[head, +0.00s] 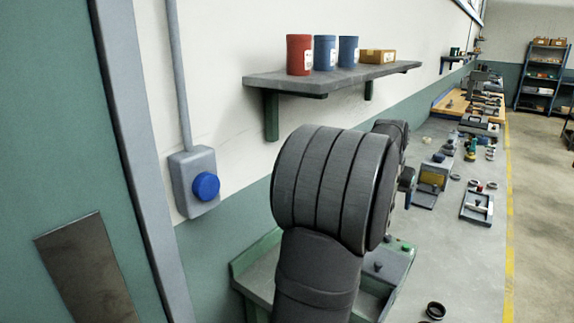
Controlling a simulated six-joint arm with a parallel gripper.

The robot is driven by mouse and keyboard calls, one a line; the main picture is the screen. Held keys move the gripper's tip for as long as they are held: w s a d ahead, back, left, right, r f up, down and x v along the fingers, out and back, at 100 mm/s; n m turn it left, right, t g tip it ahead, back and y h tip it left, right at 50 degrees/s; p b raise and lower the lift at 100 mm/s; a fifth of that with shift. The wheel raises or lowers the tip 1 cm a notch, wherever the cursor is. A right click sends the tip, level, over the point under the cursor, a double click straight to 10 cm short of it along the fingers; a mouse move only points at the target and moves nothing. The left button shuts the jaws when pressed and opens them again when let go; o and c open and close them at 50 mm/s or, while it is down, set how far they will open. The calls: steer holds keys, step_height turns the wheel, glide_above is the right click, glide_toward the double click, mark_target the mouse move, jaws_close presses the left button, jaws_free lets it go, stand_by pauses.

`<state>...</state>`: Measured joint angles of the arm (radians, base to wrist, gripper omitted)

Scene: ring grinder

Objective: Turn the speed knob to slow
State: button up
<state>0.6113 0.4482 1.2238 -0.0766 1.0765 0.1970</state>
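My thick dark grey arm fills the middle of the head view and hides much of the bench behind it. Its far end shows as small dark parts near the right of the arm, and my gripper (407,182) seems to be there, but its fingers cannot be made out. Below that, a grey panel (396,262) shows partly beside my arm. It carries a small dark knob (378,266) and a green button (407,247). I cannot tell whether the dark knob is the speed knob, nor its setting. The rest of the machine is hidden.
A wall shelf (330,80) holds a red tin, two blue tins and a box. A grey wall box (193,172) bears a round blue knob or button (206,186). The bench (440,270) carries a black ring (435,311), a yellow-faced device (432,178) and several tools.

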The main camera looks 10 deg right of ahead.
steer(key=c, duration=0.7)
steer(key=n+y, duration=0.1)
steer(key=n, duration=0.2)
glide_toward(388, 236)
steer(key=shift+t, duration=0.4)
steer(key=x, duration=0.8)
steer(key=shift+s+f, duration=0.25)
steer(key=shift+f, duration=0.15)
jaws_close()
